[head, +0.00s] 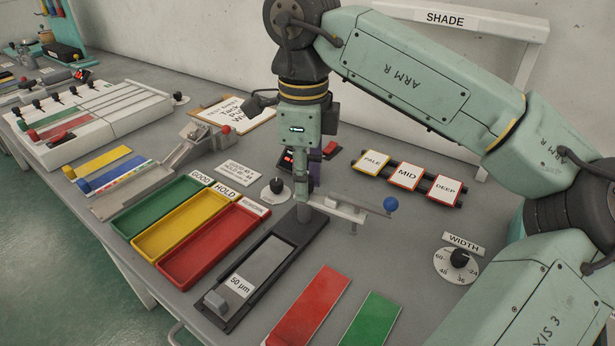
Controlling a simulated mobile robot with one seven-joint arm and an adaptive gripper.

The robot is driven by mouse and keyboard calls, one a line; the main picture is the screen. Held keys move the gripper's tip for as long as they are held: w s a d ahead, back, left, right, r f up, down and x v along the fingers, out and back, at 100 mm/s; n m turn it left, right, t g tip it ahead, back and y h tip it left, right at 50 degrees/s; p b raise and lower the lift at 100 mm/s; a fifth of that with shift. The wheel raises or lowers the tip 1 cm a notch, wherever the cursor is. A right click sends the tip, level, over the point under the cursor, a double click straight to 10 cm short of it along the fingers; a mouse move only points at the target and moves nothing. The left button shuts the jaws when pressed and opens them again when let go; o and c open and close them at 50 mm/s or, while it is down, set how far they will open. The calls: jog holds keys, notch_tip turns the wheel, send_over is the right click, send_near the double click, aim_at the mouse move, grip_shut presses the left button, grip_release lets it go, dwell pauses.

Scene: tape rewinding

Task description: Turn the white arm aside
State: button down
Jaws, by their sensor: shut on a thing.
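The white arm (341,209) is a narrow bar in the head view, reaching to the right from beneath my gripper to a thin rod with a blue ball (390,204). A small pin hangs below its right part. My gripper (303,203) points straight down and is shut at the left end of the white arm. The fingertips and the exact hold are partly hidden. Just below stands a grey post at the far end of a dark base (211,311), which bears a grey strip labelled "50 µm".
Green, yellow and red trays (165,276) lie to the left. A red panel (309,305) and a green panel (372,320) lie in front. PALE, MID and DEEP cards (409,177) lie behind, and a WIDTH dial (459,259) is at right. Some table is bare right of the ball.

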jog(key=shift+n, duration=0.5)
jog(key=c, duration=1.3)
grip_release()
jog(key=shift+c, duration=0.2)
notch_tip(320, 180, up, 12)
